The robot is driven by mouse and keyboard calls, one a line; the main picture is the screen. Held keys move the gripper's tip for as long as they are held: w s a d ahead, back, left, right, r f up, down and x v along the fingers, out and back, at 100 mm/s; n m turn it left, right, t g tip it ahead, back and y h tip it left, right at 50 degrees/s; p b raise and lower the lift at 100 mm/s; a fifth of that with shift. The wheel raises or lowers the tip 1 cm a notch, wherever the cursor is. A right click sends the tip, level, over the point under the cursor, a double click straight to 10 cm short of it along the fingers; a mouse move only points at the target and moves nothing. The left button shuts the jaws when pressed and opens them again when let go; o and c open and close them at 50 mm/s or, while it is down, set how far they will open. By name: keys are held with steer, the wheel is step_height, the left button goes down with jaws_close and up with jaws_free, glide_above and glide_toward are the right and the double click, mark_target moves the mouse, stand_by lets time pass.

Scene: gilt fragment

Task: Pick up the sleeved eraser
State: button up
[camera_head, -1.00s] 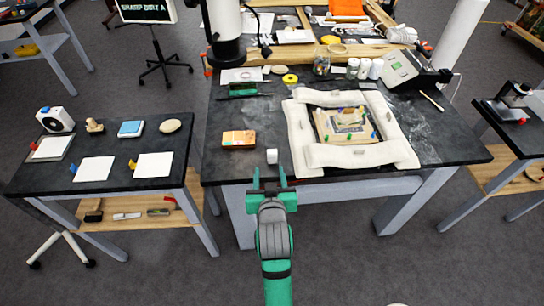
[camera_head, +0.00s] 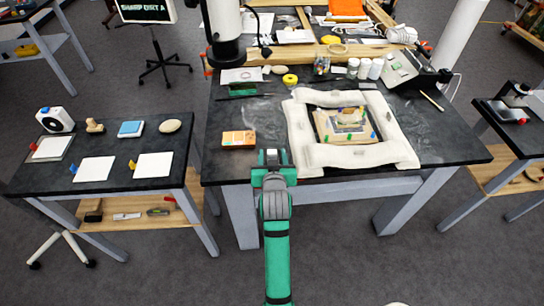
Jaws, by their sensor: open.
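A small pale block, which looks like the sleeved eraser (camera_head: 272,154), lies near the front edge of the central black table (camera_head: 225,170). My green gripper (camera_head: 272,158) reaches over that edge from the front. Its fingers are open, one on each side of the block. I cannot tell whether they touch it. The gripper hides the lower part of the block, and its sleeve cannot be made out.
An orange and tan box (camera_head: 238,139) lies to the left of my gripper. White padded rolls (camera_head: 365,154) frame a gilt fragment (camera_head: 345,122) close on the right. Jars (camera_head: 364,68) and a yellow ring (camera_head: 290,79) stand farther back. The tabletop behind the block is clear.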

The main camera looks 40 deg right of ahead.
steer(key=shift+w+d+f, duration=0.3)
steer(key=shift+w, duration=0.3)
steer(key=shift+a, duration=0.1)
steer(key=shift+s+d, duration=0.2)
steer(key=shift+d, duration=0.05)
steer(key=c, duration=1.1)
steer(key=shift+c, duration=0.2)
steer(key=shift+a+r, duration=0.1)
